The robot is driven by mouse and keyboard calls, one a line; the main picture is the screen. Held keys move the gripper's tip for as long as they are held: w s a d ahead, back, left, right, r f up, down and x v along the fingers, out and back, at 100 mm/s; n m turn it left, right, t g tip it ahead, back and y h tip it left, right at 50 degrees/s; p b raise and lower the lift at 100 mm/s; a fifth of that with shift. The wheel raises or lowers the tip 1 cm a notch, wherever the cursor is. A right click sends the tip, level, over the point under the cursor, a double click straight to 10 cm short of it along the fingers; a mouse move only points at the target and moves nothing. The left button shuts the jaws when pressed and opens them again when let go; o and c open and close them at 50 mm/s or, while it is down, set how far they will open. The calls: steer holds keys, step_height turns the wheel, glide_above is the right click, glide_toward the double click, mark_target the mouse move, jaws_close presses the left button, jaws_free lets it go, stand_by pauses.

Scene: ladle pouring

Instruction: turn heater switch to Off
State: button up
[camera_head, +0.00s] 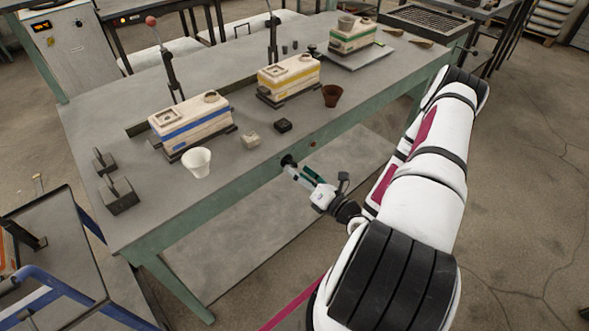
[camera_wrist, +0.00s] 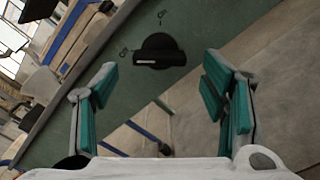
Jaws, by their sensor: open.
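The heater switch is a black round knob (camera_wrist: 162,48) with a raised bar on the green side panel of the workbench. In the wrist view its bar lies nearly level, with a pale mark toward the left end. Small dark markings sit above and left of the knob; I cannot read them. My gripper (camera_wrist: 160,84) is open, with its green-padded fingers apart and nothing between them. The knob is ahead of the fingertips, centred between them. In the head view my gripper (camera_head: 299,172) is at the bench's front edge, close to the dark knob (camera_head: 288,160).
The workbench (camera_head: 110,215) carries three moulds, including a blue-striped mould (camera_head: 190,122), plus a white cup (camera_head: 197,162) and a brown cup (camera_head: 331,95). A dark cart (camera_head: 60,245) stands at the lower left. The floor right of my arm is clear.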

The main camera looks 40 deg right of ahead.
steer(key=s, duration=0.9)
steer(key=shift+s+d, duration=0.15)
steer(key=shift+s, duration=0.15)
steer(key=shift+w+r, duration=0.1)
steer(key=w+a+r+n+g+y, duration=0.4)
steer(key=a+r+n+y, duration=0.4)
steer(key=r+n+y, duration=0.4)
steer(key=s+a+r+n+g+y+p, duration=0.2)
steer(key=s+a+r+n+g, duration=0.2)
steer(key=a+r+n+g, duration=0.7)
steer(key=s+r+n+h, duration=0.5)
steer(key=r+n+h, duration=0.2)
steer(key=n, duration=0.3)
steer(key=s+r+n+t+h+p, duration=0.1)
steer(key=s+r+n+h, duration=0.4)
steer(key=n, duration=0.6)
step_height(320, 180, up, 2)
steer(key=h, duration=0.2)
steer(key=shift+s+a+r+h, duration=0.25)
steer(key=shift+a+h, duration=0.05)
steer(key=shift+a, duration=0.1)
